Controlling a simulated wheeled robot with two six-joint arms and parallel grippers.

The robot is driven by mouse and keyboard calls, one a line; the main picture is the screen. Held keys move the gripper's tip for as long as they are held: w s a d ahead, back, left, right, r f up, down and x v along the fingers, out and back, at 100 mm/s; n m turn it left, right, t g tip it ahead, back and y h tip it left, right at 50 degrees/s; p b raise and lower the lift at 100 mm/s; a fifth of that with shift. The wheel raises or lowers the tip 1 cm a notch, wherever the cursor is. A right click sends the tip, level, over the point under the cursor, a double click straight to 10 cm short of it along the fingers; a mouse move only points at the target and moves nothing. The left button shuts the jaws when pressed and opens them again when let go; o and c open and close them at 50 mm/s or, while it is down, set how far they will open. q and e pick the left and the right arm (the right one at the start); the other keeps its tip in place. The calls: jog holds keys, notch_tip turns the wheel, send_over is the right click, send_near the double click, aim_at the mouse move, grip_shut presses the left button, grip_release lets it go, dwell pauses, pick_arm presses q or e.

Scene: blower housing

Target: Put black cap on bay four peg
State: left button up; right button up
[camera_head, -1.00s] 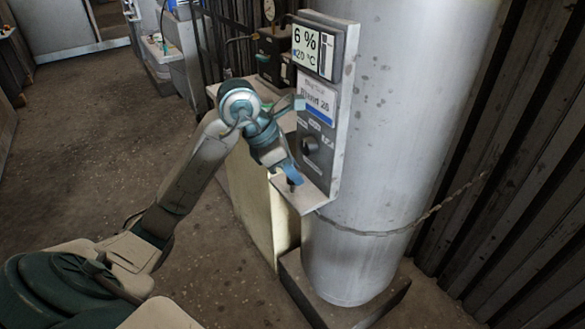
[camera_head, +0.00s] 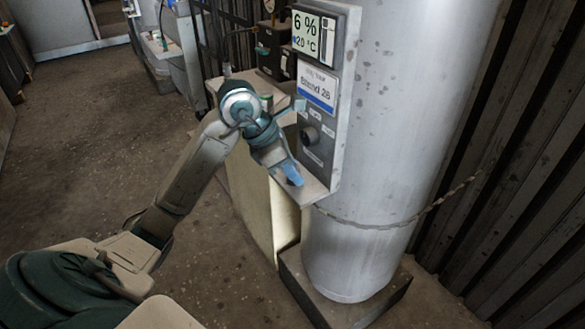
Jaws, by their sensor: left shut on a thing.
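I cannot tell whether that piece touches the ledge. I cannot make out the bay four peg or any bay numbers. My right gripper is not in view.
The grey panel (camera_head: 340,100), with a display, a label and a dark knob (camera_head: 309,136), stands right beside the gripper. Behind it rises a large grey cylinder (camera_head: 400,130) with a chain around it. The floor at left is clear.

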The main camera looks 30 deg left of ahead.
pick_arm(q)
jog(key=shift+f, duration=0.15)
jog(key=o, duration=1)
jog(key=p+v, duration=0.1)
jog(key=v, duration=1)
jog(key=shift+f, duration=0.1)
